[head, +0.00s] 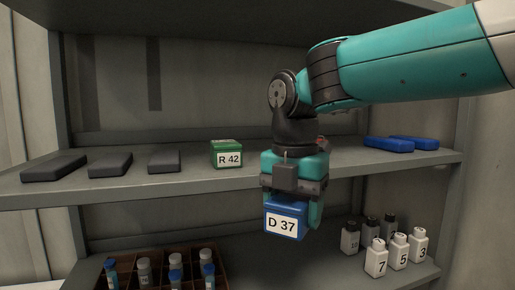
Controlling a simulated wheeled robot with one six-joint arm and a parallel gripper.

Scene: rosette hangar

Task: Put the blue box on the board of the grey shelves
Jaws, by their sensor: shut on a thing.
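The blue box (285,221) has a white label reading "D 37". My gripper (293,205) points down and is shut on the box. It holds the box in front of the grey shelves, with the box lower in the picture than the front edge of the upper board (215,182). Part of my gripper covers the middle of that board. The box's underside is hidden, and I cannot tell its exact distance from the shelves.
On the upper board are several dark flat blocks (110,164), a green box (227,154) labelled "R 42" and two blue flat blocks (388,145). The lower board (335,268) bears a divided crate (226,272) of vials and several numbered bottles (398,250).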

